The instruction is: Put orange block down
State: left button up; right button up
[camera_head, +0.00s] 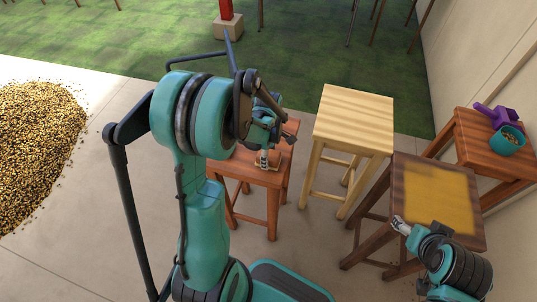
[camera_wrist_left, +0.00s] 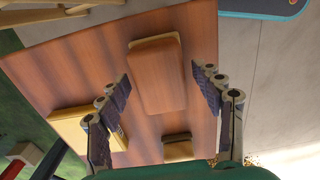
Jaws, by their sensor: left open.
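An orange-brown block (camera_wrist_left: 157,78) shows in the left wrist view, between the two fingers of my left gripper (camera_wrist_left: 160,95). The fingers are spread, with a visible gap on each side of the block. The block appears to rest on the reddish wooden stool (camera_wrist_left: 95,65). In the head view my left gripper (camera_head: 266,155) is over this stool (camera_head: 236,168), and my arm hides much of its top. I cannot make out the orange block there. My right gripper (camera_head: 401,225) is at the near edge of a brown stool; its jaw state is unclear.
Two other pieces, one yellowish (camera_wrist_left: 75,122) and one dark (camera_wrist_left: 178,147), are on the stool. A pale stool (camera_head: 353,118) stands to its right. The brown stool (camera_head: 408,178) has a yellow top patch. A teal cup (camera_head: 508,143) is far right; grain (camera_head: 35,145) lies left.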

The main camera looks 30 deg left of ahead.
pick_arm(q)
notch_tip(320, 180, up, 10)
jog(key=r+p, duration=0.1)
jog(key=p, duration=0.3)
jog(key=s+d+r+m+t, duration=0.7)
jog(key=s+d+r+m, duration=0.2)
jog(key=m, duration=1.1)
jog(key=shift+s+d+r+m, duration=0.3)
jog(key=shift+s+d+r, duration=0.1)
jog(key=shift+s+d, duration=0.55)
jog(key=shift+s+a, duration=0.1)
jog(key=shift+a, duration=0.05)
